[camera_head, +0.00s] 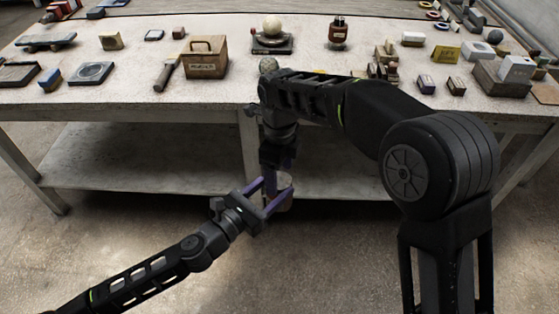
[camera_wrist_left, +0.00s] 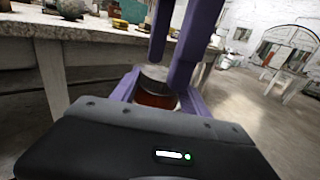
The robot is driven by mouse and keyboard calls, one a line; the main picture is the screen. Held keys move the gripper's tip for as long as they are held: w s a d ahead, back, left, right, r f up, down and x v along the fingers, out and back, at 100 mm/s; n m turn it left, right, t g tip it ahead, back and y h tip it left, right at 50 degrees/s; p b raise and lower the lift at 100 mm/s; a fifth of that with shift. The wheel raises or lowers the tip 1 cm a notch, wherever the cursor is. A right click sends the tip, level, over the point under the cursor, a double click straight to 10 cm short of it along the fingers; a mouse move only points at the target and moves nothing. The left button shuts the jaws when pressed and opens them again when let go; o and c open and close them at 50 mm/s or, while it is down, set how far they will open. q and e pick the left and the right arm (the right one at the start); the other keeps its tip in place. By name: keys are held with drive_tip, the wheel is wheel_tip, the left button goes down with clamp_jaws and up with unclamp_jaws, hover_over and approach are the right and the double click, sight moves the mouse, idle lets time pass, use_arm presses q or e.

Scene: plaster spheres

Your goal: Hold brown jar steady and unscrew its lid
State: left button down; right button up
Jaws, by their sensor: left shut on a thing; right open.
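The brown jar (camera_wrist_left: 155,96) has a grey metal lid (camera_wrist_left: 154,72) and stands roughly upright in the air in front of the table. My left gripper (camera_head: 275,189) is shut on the jar, with its purple fingers on either side of the body. In the head view the jar (camera_head: 285,200) is partly hidden by the fingers. My right gripper (camera_head: 281,163) points down from above and is open. In the left wrist view its purple fingers (camera_wrist_left: 172,72) come down close around the lid; I cannot tell whether they touch it.
The long worktable (camera_head: 125,85) stands behind the grippers. It bears a wooden box (camera_head: 206,62), a red-brown bottle (camera_head: 338,33), a pale sphere (camera_head: 272,25) on a dark stand and several small blocks. The floor (camera_head: 180,235) around my left arm is clear.

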drive_tip(key=shift+f, duration=0.75)
drive_tip(key=shift+c, duration=0.5)
drive_tip(key=c, duration=1.3)
drive_tip(key=o, duration=1.5)
drive_tip(key=shift+r, duration=2.3)
drive_tip(key=shift+c, duration=0.4)
